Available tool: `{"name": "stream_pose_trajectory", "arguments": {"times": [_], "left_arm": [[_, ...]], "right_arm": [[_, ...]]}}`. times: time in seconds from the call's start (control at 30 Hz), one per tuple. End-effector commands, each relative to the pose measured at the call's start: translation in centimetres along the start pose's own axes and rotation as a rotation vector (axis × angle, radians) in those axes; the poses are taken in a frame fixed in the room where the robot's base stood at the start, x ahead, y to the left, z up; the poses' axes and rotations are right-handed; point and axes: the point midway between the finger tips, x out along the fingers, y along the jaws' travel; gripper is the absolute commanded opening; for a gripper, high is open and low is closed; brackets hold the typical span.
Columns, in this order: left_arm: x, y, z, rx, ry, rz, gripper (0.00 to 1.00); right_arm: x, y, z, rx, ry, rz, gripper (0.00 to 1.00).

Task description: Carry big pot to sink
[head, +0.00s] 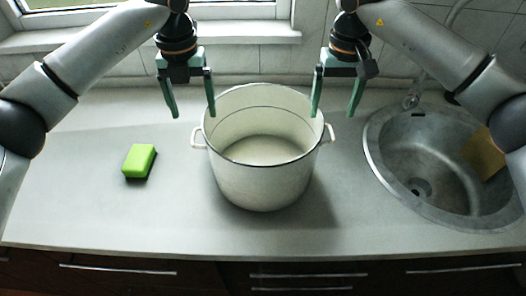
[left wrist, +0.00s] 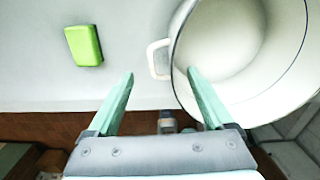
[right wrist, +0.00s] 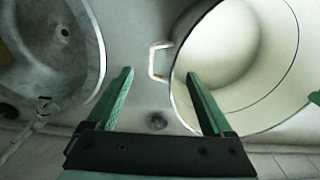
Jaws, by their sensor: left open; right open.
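The big pot (head: 262,182) is white enamel with a dark rim and a handle on each side. It stands upright and empty on the counter, left of the sink (head: 392,172). My left gripper (head: 193,114) is open and empty above the pot's left side. In the left wrist view the pot's left handle (left wrist: 152,60) shows beyond the fingertips, with the gripper (left wrist: 160,75) apart from it. My right gripper (head: 333,115) is open and empty above the pot's right side. In the right wrist view the other handle (right wrist: 152,62) lies beyond the open fingers (right wrist: 160,75).
A green sponge (head: 139,161) lies on the counter (head: 60,205) left of the pot. A tan piece (head: 484,153) lies in the sink. A faucet (head: 412,98) stands at the sink's back edge. A window (head: 240,10) is behind. The counter's front left is clear.

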Motion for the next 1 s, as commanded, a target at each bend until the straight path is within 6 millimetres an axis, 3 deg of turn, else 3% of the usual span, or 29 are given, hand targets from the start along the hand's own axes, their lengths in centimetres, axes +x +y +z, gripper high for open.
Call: {"name": "stream_pose_trajectory", "arguments": {"times": [0.2, 0.5, 0.93, 1.0], "left_arm": [[4.6, 0.1, -0.1, 0.0, 0.004, 0.001, 0.86], [8.5, 0.0, 0.0, -0.001, 0.001, 0.0, 0.86], [9.2, 0.0, 0.0, -0.001, 0.0, 0.0, 0.86], [9.2, 0.0, 0.0, -0.001, 0.0, 0.0, 0.78]], "right_arm": [[4.6, 0.0, 0.1, -0.001, -0.004, 0.001, 0.85], [8.5, 0.0, 0.1, 0.0, -0.002, 0.0, 0.85], [9.2, 0.0, 0.0, -0.001, 0.0, 0.0, 0.85], [9.2, 0.0, 0.0, -0.001, 0.0, 0.0, 0.78]]}}
